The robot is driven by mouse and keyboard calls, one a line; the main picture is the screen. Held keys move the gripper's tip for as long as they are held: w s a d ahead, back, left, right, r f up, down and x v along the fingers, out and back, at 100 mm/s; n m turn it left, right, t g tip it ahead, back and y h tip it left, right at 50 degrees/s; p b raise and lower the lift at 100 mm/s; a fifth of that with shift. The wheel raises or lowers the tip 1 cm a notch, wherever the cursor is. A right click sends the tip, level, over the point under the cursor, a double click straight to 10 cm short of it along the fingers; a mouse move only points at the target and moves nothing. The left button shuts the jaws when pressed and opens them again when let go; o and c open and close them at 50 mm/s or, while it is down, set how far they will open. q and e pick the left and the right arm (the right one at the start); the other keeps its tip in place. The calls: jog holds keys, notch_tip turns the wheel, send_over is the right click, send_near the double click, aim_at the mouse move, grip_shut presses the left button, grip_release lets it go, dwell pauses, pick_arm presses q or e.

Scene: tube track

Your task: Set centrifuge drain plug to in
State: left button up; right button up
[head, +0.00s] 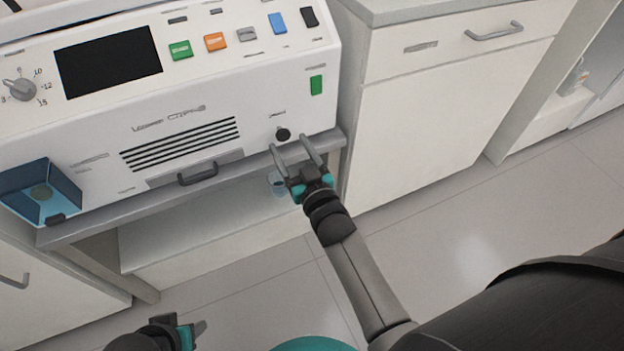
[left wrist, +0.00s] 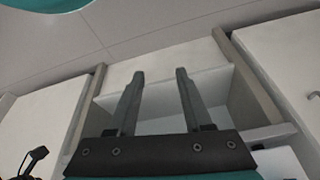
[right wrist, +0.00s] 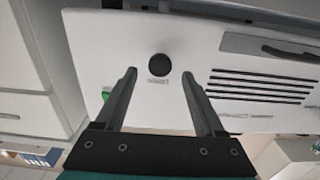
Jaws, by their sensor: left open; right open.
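The centrifuge (head: 240,95) is a white box-shaped machine on a grey shelf in the head view. Its drain plug (head: 283,134) is a small round black knob low on the front panel, right of the vent slots. The plug also shows in the right wrist view (right wrist: 159,66), just beyond the fingertips and between their lines. My right gripper (head: 296,143) is open and empty, its fingers pointing at the panel around the plug, apart from it as far as I can tell. My left gripper (left wrist: 158,75) is open and empty, low in front of the cabinets.
A drawer handle (head: 198,174) and vent slots (head: 180,144) lie left of the plug. A blue clear bin (head: 62,190) sits at the machine's left. White cabinets (head: 430,125) stand to the right. The floor is clear.

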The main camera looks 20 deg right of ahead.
pick_arm(q)
jog(key=s+f+g+p, duration=0.1)
jog(key=s+f+p, duration=0.2)
jog(key=f, duration=0.5)
jog(key=shift+s+a+p, duration=0.2)
jog(key=shift+s+p, duration=0.05)
jog(key=shift+p, duration=0.1)
pick_arm(e)
jog(key=s, duration=1.2)
jog(key=shift+s+d, duration=0.15)
jog(key=shift+d, duration=0.05)
